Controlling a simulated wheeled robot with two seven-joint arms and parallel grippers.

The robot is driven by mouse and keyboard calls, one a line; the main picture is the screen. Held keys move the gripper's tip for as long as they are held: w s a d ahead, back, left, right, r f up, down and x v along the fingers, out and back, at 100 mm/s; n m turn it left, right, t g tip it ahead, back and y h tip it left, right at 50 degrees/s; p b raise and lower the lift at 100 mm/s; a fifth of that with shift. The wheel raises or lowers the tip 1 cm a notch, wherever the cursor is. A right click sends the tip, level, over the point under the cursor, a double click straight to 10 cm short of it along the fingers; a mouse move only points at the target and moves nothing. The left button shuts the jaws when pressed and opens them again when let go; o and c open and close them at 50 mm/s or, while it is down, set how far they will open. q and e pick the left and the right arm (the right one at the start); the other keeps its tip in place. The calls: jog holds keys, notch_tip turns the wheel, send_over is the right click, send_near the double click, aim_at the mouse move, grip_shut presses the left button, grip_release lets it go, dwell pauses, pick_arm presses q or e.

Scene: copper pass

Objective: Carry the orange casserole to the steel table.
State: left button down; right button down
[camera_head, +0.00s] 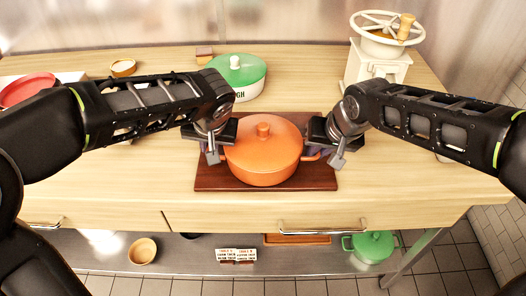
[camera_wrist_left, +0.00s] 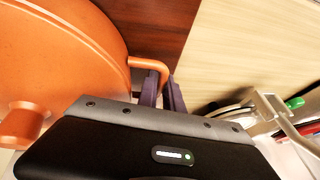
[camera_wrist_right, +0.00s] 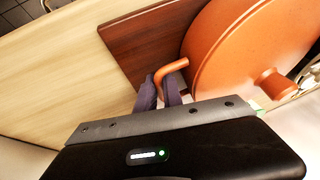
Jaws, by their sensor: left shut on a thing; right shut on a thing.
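The orange casserole (camera_head: 262,160), lid on with a knob on top, sits upright on a dark wooden board (camera_head: 262,187) on the pale wooden counter. My left gripper (camera_head: 216,152) is at its left side, and in the left wrist view its fingers (camera_wrist_left: 163,92) are shut on one loop handle (camera_wrist_left: 150,64). My right gripper (camera_head: 326,152) is at its right side, and in the right wrist view its fingers (camera_wrist_right: 160,92) are shut on the other handle (camera_wrist_right: 168,70). I cannot make out a steel table for certain.
A green lidded pot (camera_head: 238,78) stands behind the casserole, and a white grinder with a wheel (camera_head: 378,65) at back right. A red dish (camera_head: 28,90) is at far left. A lower shelf (camera_head: 190,250) holds a wooden bowl (camera_head: 142,250) and a green pot (camera_head: 372,246).

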pick_arm(q)
jog(key=shift+w+a+r, duration=0.1)
jog(key=shift+r, duration=0.1)
pick_arm(e)
jog(key=shift+d+r, duration=0.1)
